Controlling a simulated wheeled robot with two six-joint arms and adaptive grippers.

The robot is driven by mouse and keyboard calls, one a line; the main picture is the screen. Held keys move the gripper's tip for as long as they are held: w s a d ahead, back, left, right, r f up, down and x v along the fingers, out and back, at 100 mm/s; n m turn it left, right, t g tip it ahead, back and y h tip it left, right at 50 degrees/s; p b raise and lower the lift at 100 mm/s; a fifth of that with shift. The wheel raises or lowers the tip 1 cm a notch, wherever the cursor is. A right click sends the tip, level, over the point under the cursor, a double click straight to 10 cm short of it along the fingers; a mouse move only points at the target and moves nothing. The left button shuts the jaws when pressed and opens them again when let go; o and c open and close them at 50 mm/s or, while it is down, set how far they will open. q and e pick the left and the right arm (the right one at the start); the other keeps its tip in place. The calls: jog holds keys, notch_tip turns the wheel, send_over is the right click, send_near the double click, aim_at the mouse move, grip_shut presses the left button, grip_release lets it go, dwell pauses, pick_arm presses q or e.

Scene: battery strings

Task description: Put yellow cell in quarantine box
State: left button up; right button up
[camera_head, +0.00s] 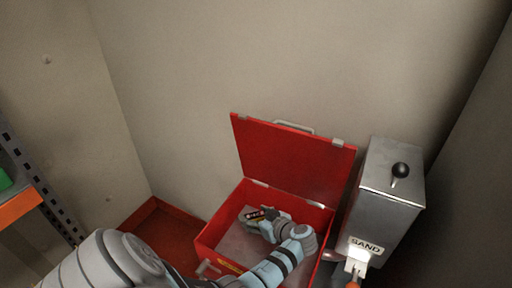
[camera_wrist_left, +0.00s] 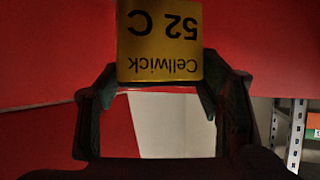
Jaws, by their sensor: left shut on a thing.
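In the left wrist view, the yellow cell (camera_wrist_left: 160,40) shows its printed face, reading "Cellwick 52 C" upside down. My left gripper (camera_wrist_left: 160,82) is shut on it, with a dark finger at each side. In the head view, the open red box (camera_head: 222,232) has its lid (camera_head: 292,152) raised against the wall side. My left gripper (camera_head: 256,218) is over or inside the box opening, near its left part. The cell is small and mostly hidden there, and its height above the box floor is unclear. My right gripper is not in view.
A grey metal sand dispenser (camera_head: 384,190) with a black knob stands close to the right of the box. A red tray or floor area (camera_head: 160,235) lies left of the box. A shelf with an orange edge (camera_head: 20,206) is at the far left.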

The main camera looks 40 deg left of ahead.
pick_arm(q)
notch_tip(320, 180, down, 5)
jog(key=shift+w+b, duration=0.15)
jog(key=shift+b, duration=0.75)
jog(key=shift+a+f, duration=0.1)
jog(key=shift+f, duration=0.2)
jog(key=shift+r, duration=0.1)
jog(key=shift+f, duration=0.2)
jog(key=o, duration=1.4)
jog(key=shift+r, duration=0.1)
